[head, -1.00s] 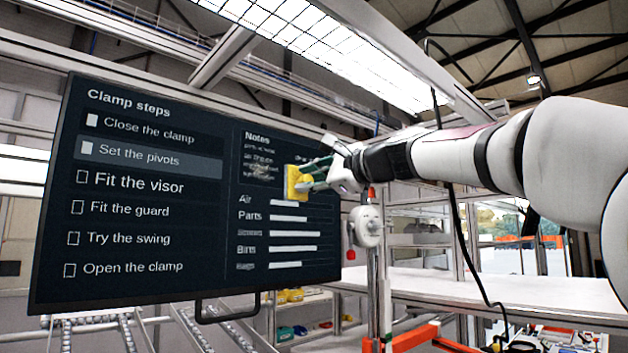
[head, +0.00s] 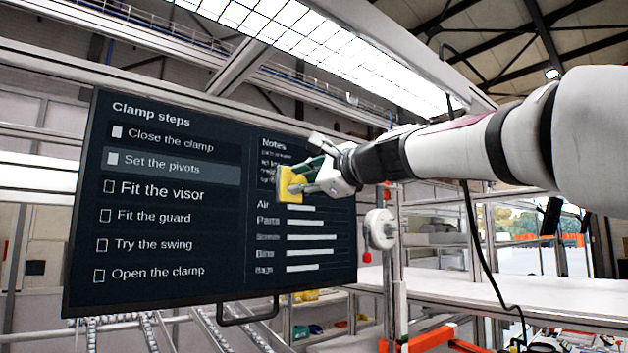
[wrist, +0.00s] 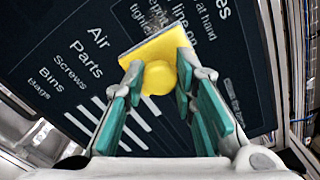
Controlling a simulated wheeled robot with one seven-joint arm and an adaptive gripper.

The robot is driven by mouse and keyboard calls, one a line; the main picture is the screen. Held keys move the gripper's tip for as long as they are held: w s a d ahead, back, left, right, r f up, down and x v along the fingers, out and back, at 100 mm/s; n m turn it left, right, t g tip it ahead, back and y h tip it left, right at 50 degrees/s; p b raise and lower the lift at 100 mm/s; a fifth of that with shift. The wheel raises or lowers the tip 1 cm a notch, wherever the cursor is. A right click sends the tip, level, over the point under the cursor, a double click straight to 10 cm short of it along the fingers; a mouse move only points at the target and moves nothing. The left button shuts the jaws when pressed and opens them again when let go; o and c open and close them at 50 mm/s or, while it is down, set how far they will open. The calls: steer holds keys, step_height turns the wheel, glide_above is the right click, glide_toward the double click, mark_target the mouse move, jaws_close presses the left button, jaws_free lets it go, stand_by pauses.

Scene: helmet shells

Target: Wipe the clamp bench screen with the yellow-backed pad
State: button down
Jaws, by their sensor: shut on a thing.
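The clamp bench screen (head: 175,235) is a dark panel with a "Clamp steps" list on its left and a "Notes" column with bars on its right. My gripper (head: 300,181) is shut on the yellow-backed pad (head: 289,185), in front of the Notes column just above the "Air" row. In the wrist view the teal fingers (wrist: 160,100) grip the pad's yellow knob, and the pad (wrist: 158,56) lies flat toward the screen (wrist: 60,60). Its wiping face is hidden, and I cannot tell whether it touches. Some Notes text beside the pad looks blurred.
A red-and-white device on a post (head: 381,229) stands right of the screen, below my arm. A white bench top (head: 480,292) lies at the right. A black handle (head: 248,314) hangs under the screen, with roller tracks below left. A black cable hangs at right.

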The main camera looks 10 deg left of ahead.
steer(key=shift+s+a+p, duration=0.45)
steer(key=shift+s+a, duration=1.2)
steer(key=shift+s, duration=0.2)
steer(key=shift+f, duration=0.1)
steer(key=shift+d, duration=0.1)
steer(key=shift+b+v, duration=1.05)
steer(key=shift+v, duration=1.9)
steer(key=v, duration=0.3)
steer(key=shift+b, duration=0.35)
